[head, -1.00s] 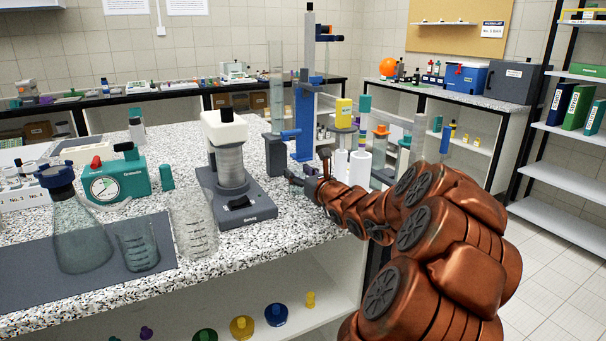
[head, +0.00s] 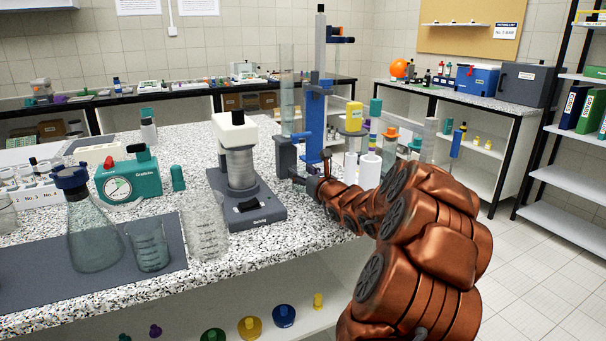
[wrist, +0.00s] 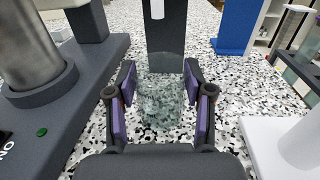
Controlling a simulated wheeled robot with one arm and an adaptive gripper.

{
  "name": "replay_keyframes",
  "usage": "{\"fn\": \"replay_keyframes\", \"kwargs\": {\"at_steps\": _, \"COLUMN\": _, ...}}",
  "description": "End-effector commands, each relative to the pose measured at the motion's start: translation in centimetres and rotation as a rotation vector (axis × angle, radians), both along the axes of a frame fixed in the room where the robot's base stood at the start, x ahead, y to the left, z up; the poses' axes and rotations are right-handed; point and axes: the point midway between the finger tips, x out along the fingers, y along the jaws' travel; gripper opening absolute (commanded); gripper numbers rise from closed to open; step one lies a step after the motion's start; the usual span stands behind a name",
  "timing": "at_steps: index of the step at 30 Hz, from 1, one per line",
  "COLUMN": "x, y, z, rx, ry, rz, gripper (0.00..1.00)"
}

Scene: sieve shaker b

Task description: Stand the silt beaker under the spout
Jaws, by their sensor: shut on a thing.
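My gripper (wrist: 160,98) is shut on a clear glass beaker (wrist: 162,112) in the wrist view, with a purple pad on each side of it. The beaker looks upright and close to the speckled benchtop; whether it touches cannot be told. A dark block (wrist: 166,45) stands just beyond it, with a small white cylinder (wrist: 157,8) in front of the block, above and beyond the beaker. I cannot tell for sure whether this cylinder is the spout. In the head view my gripper (head: 299,181) is small beside the blue stand (head: 314,125), and the held beaker cannot be made out.
The sieve shaker (head: 240,165) stands close to the left of my gripper. White cylinders (head: 368,171) stand to the right. A flask (head: 92,238), a small beaker (head: 150,248) and a larger beaker (head: 205,228) stand at the left front. Speckled benchtop (head: 285,222) is bare in front.

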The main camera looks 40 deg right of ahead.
Motion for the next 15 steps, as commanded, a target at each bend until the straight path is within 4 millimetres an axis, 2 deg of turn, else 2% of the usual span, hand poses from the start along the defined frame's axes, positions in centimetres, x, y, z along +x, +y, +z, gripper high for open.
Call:
{"fn": "replay_keyframes", "kwargs": {"at_steps": 10, "x": 0.0, "y": 0.0, "z": 0.01, "rx": 0.0, "ry": -0.001, "rz": 0.0, "gripper": 0.17}}
{"fn": "replay_keyframes", "kwargs": {"at_steps": 11, "x": 0.0, "y": 0.0, "z": 0.01, "rx": 0.0, "ry": -0.001, "rz": 0.0, "gripper": 0.55}}
{"fn": "replay_keyframes", "kwargs": {"at_steps": 15, "x": 0.0, "y": 0.01, "z": -0.01, "rx": 0.0, "ry": -0.001, "rz": 0.0, "gripper": 0.69}}
